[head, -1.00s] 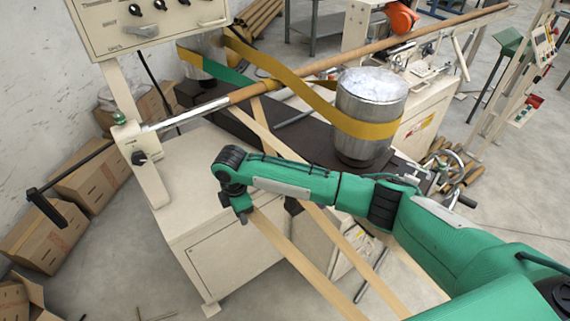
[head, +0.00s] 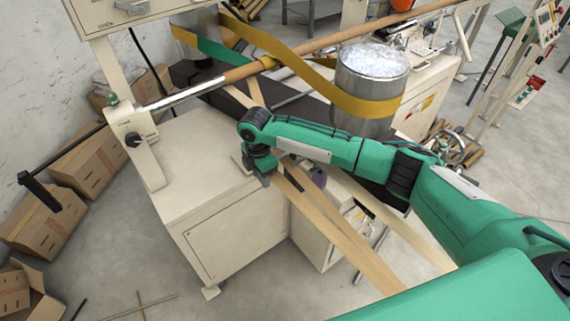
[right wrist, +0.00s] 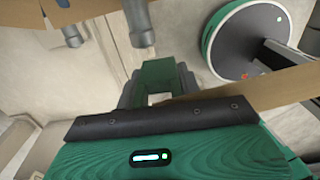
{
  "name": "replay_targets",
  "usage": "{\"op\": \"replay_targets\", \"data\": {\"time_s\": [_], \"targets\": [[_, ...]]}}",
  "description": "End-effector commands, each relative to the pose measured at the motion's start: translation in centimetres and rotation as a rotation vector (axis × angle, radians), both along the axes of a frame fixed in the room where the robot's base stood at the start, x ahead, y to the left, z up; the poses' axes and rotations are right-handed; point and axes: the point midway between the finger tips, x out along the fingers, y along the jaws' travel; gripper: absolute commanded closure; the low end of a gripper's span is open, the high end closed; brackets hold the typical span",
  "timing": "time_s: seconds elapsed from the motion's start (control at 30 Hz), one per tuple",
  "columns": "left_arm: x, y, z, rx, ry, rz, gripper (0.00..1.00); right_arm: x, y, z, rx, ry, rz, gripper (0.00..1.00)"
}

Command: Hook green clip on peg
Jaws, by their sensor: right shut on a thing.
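My right gripper (head: 264,178) is shut beside the front corner of the beige winder cabinet, pointing down. In the right wrist view, a green block-like piece (right wrist: 158,74), seemingly the green clip, sits between the grey fingers. In the head view the gripper and arm hide the clip. A tan strip (head: 345,240) runs from near the gripper to the lower right; another tan strip (right wrist: 255,91) passes beside the green piece in the wrist view. Two grey rounded posts (right wrist: 140,25) stand beyond the gripper; I cannot tell whether either is the peg. My left gripper is not in view.
The beige cabinet (head: 225,225) stands left of and below my gripper. A long spindle (head: 330,42), yellow belt (head: 290,55) and metal drum (head: 372,80) lie behind my arm. Cardboard boxes (head: 88,165) sit at left. The front floor is mostly clear.

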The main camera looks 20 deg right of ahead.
Motion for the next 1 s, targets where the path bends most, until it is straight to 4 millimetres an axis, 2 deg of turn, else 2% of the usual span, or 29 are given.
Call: {"op": "replay_targets", "data": {"time_s": [0.03, 0.1, 0.37, 0.63, 1.0], "targets": [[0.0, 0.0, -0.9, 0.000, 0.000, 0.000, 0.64, 0.5, -1.2, -0.4, -0.001, -0.003, -0.002, 0.84], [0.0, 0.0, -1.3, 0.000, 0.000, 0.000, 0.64, 1.0, -2.5, -0.3, -0.001, -0.003, -0.002, 0.84], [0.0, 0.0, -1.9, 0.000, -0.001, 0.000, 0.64, 1.7, -4.4, -0.1, -0.001, -0.001, 0.000, 0.84], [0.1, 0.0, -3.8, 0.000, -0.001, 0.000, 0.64, 2.9, -8.0, -0.5, -0.001, -0.001, -0.002, 0.84], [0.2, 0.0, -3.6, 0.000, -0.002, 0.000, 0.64, 3.0, -8.2, -0.4, 0.000, 0.000, 0.001, 0.84]]}}
